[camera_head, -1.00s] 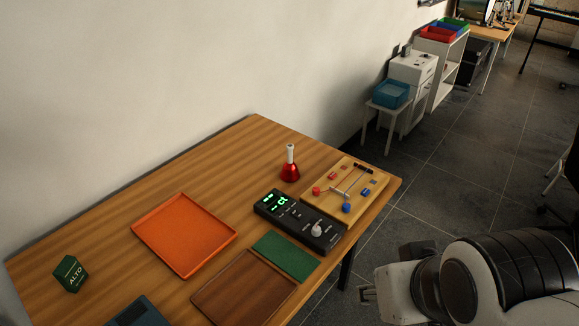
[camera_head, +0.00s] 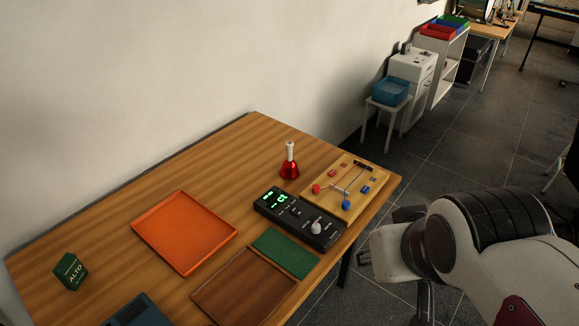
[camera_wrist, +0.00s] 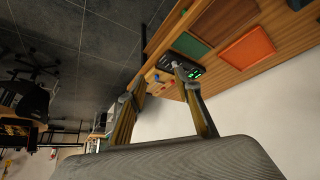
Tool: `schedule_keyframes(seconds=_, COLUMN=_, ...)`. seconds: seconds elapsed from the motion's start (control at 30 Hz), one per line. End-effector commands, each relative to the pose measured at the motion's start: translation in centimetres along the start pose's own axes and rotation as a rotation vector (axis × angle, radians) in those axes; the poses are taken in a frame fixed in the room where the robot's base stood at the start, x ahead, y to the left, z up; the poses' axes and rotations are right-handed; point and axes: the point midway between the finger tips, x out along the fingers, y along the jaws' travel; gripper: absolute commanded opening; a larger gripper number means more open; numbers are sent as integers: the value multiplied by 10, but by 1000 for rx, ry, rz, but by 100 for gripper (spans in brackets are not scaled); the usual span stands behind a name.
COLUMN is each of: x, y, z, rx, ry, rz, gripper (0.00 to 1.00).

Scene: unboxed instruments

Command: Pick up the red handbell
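The red handbell (camera_head: 289,170) stands upright on the wooden table, mouth down, with its white handle pointing up. It is near the table's back edge, behind the black device with green digits. My gripper (camera_head: 363,257) is beyond the table's right edge, apart from the bell, to its lower right in the head view. In the wrist view my gripper's two fingers (camera_wrist: 160,79) are spread apart with nothing between them. I cannot make out the bell in the wrist view; a finger may hide it.
The black device (camera_head: 299,219) and a wooden board with red and blue pieces (camera_head: 346,187) stand close to the bell. An orange tray (camera_head: 184,233), a brown tray (camera_head: 243,289), a green mat (camera_head: 286,253) and a green ALTO box (camera_head: 70,271) are also there. Bare table lies left of the bell.

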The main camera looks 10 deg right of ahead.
Motion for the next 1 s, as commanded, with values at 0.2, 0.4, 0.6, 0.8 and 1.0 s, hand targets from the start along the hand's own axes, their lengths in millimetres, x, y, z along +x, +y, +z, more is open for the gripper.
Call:
schedule_keyframes(seconds=0.2, x=19, y=5, z=-49, rx=-6, ry=49, rz=20, gripper=33)
schedule_keyframes(seconds=0.4, x=40, y=8, z=-93, rx=-16, ry=101, rz=33, gripper=33)
schedule_keyframes(seconds=0.6, x=64, y=10, z=-135, rx=-27, ry=150, rz=41, gripper=33)
schedule_keyframes(seconds=0.8, x=90, y=10, z=-175, rx=-40, ry=202, rz=43, gripper=33)
schedule_keyframes(seconds=1.0, x=120, y=7, z=-211, rx=-56, ry=252, rz=39, gripper=33)
